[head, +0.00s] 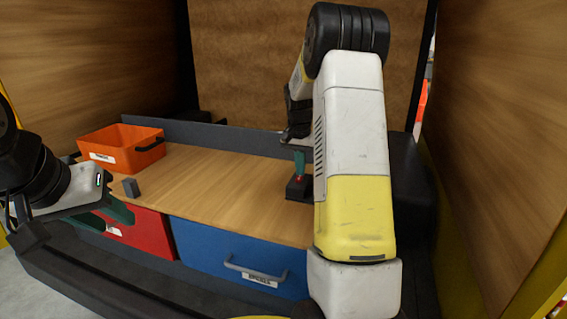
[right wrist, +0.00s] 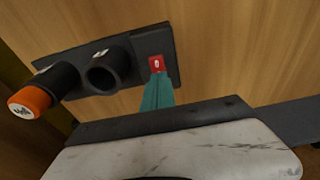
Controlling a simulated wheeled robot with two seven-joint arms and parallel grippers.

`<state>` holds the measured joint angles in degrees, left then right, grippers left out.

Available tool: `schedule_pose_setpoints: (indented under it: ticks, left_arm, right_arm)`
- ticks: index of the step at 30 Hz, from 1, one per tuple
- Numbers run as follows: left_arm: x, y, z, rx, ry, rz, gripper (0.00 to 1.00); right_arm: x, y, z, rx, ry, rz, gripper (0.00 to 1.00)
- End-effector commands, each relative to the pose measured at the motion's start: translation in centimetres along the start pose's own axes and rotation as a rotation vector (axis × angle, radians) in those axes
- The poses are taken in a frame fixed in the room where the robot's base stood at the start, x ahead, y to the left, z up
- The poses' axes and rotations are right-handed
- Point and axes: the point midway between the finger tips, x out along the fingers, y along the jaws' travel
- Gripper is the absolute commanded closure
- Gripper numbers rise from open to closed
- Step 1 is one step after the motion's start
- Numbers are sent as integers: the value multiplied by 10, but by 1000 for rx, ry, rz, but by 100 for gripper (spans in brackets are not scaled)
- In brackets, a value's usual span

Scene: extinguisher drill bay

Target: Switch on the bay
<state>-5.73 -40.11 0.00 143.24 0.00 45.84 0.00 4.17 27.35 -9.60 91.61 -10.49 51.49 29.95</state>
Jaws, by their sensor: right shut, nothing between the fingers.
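A small red switch (right wrist: 157,63) with a white mark sits on a dark panel (right wrist: 130,50) in the right wrist view. My left gripper (head: 118,217) is open and empty in front of the red drawer.
An orange bin (head: 121,149) stands at the back left of the wooden top (head: 220,185). A red drawer (head: 145,235) and a blue drawer (head: 235,258) are below. An orange-capped dark cylinder (right wrist: 35,100) and an empty dark socket (right wrist: 102,78) are left of the switch. The middle of the top is clear.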

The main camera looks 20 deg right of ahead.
Motion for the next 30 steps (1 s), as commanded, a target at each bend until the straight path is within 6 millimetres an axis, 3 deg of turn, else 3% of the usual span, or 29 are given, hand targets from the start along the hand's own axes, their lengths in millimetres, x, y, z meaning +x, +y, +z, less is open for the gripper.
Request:
schedule_pose_setpoints:
  ticks: [17,30]
  left_arm:
    - [0,0,0,0,0,0,64]
    - [0,0,0,0,0,0,64]
  right_arm:
    - [6,0,0,0,-4,2,100]
    - [1,0,15,-1,-6,2,100]
